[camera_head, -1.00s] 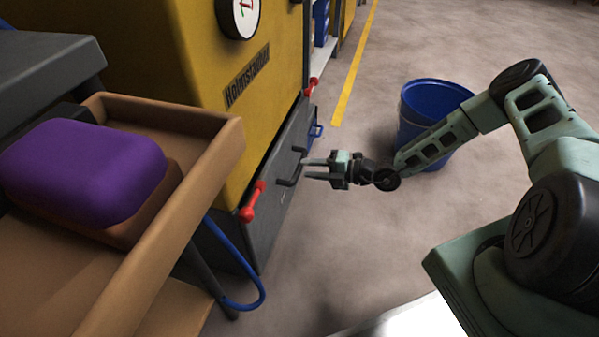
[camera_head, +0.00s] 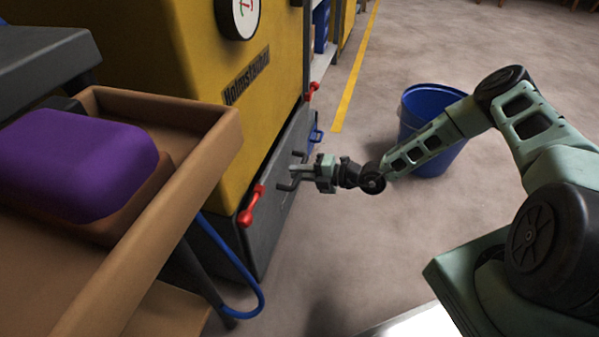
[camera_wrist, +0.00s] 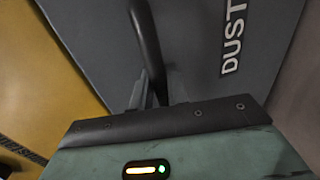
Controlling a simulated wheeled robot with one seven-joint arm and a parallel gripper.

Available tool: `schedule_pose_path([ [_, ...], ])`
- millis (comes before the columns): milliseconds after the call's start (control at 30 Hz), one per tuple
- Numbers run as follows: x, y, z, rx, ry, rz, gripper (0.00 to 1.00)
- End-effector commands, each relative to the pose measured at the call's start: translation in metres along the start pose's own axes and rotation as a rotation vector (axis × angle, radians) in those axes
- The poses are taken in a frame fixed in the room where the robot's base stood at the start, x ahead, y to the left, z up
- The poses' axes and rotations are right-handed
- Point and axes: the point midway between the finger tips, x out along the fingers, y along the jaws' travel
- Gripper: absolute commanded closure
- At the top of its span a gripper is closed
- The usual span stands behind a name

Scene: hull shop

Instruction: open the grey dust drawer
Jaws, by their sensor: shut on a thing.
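The grey dust drawer (camera_head: 280,183) sits low in the yellow machine, its front facing my arm. It looks flush with the machine. In the wrist view the drawer front (camera_wrist: 205,40) bears the letters "DUST". A dark bar handle (camera_wrist: 148,45) stands out from it; the handle also shows in the head view (camera_head: 284,187). My gripper (camera_head: 296,171) is at the handle, and in the wrist view its fingers (camera_wrist: 155,92) are shut on the bar.
Two red latch handles (camera_head: 251,206) (camera_head: 311,92) flank the drawer. A brown tray (camera_head: 205,155) with a purple block (camera_head: 75,165) stands at the left. A blue bucket (camera_head: 425,110) stands behind my arm. Open floor (camera_head: 350,225) lies in front of the drawer.

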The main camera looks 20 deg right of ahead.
Motion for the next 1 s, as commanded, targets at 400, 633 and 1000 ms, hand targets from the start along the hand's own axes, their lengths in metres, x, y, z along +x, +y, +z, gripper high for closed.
schedule_pose_path([
  [400, -0.062, -0.01, 0.0, 0.003, -0.003, -0.004, 1.0],
  [633, -0.125, -0.023, 0.0, 0.002, -0.003, -0.004, 1.0],
  [1000, -0.225, -0.047, 0.0, 0.001, -0.001, -0.005, 1.0],
])
